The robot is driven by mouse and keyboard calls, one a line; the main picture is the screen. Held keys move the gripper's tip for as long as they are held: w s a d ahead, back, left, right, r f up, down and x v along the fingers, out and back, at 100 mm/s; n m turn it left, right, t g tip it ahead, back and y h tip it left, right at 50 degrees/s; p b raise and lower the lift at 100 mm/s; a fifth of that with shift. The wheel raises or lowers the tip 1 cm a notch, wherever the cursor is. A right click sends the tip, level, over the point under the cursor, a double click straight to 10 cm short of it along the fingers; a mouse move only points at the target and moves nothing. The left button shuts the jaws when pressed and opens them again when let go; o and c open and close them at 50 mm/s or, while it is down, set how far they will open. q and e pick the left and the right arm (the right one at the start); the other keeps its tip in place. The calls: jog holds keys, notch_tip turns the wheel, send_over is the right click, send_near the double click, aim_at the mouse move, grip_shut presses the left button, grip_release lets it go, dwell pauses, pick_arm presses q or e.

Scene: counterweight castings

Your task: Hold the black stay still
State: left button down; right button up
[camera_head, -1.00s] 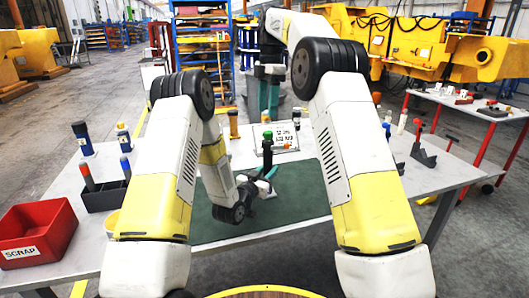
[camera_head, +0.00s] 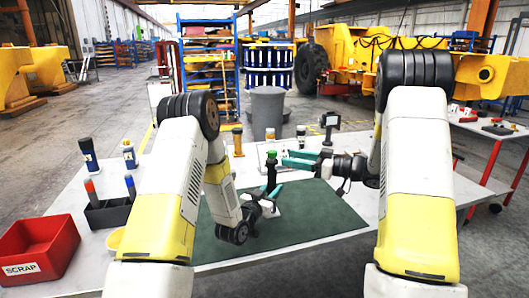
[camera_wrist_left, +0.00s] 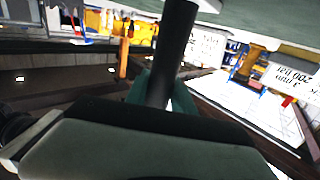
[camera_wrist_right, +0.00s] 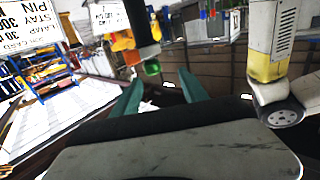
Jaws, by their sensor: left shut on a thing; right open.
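The black stay (camera_head: 271,172) stands upright over the green mat, with a green top end (camera_head: 271,154). My left gripper (camera_head: 272,192) is low on it, its teal fingers shut around the black rod (camera_wrist_left: 176,50), which also shows in the left wrist view. My right gripper (camera_head: 284,159) is open and empty, its teal fingers pointing left beside the stay's green top. In the right wrist view the stay (camera_wrist_right: 139,22) and its green end (camera_wrist_right: 152,67) appear beyond the open fingers (camera_wrist_right: 160,92), not between them. The stay's foot is partly hidden by my left gripper.
A green mat (camera_head: 310,215) covers the table's middle. A red scrap bin (camera_head: 38,250) and a black holder (camera_head: 108,213) with coloured-top pieces are at left. Bottles (camera_head: 88,155) stand behind it. A yellow-orange post (camera_head: 237,141) and a small stand (camera_head: 329,125) are at the back.

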jog(key=w+a+t, duration=0.1)
jog(key=w+a, duration=0.5)
jog(key=a, duration=0.3)
jog(key=shift+a+m, duration=0.25)
jog(key=shift+m, duration=0.05)
jog(key=shift+f, duration=0.1)
jog(key=shift+c, duration=0.4)
grip_shut()
dwell(0.8)
